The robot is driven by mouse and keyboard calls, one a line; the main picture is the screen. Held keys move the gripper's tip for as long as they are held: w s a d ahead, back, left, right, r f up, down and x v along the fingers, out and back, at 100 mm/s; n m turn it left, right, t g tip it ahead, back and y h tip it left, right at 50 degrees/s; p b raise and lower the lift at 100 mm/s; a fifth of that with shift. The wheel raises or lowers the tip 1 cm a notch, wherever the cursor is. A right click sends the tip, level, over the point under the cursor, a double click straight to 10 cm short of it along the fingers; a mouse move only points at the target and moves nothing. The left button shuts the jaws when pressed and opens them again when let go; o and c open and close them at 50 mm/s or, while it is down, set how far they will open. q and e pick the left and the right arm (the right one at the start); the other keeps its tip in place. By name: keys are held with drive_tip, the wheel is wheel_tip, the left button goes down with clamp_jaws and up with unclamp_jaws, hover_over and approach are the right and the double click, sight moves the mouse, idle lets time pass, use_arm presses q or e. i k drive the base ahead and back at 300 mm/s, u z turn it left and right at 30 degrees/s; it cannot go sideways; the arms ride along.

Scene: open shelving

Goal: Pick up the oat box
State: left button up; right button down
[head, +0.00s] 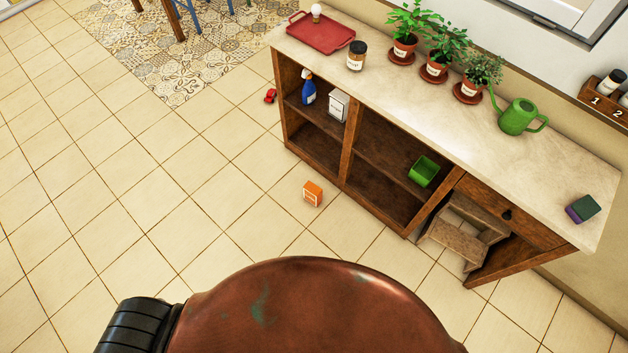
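A small orange box with a white label (312,193) rests on the tiled floor, in front of the left part of the wooden shelf unit. Its label is too small to read, so I cannot tell for certain that it is the oat box. A white box with dark print (339,105) stands inside the left shelf compartment. Neither of my grippers shows in the head view.
The shelf unit (347,155) holds a blue spray bottle (308,89) and a green bin (423,171). Its top (440,95) carries a red tray (320,33), a jar, potted plants and a green watering can (517,117). A small red object (270,96) lies on the floor. Floor left is clear.

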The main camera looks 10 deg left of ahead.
sight(312, 194)
drive_tip(key=z, duration=0.15)
drive_tip(key=k, duration=0.4)
drive_tip(key=u, duration=1.3)
drive_tip(key=i, duration=1.35)
drive_tip(key=z, duration=0.85)
drive_tip(key=i, duration=0.6)
drive_tip(key=z, duration=0.75)
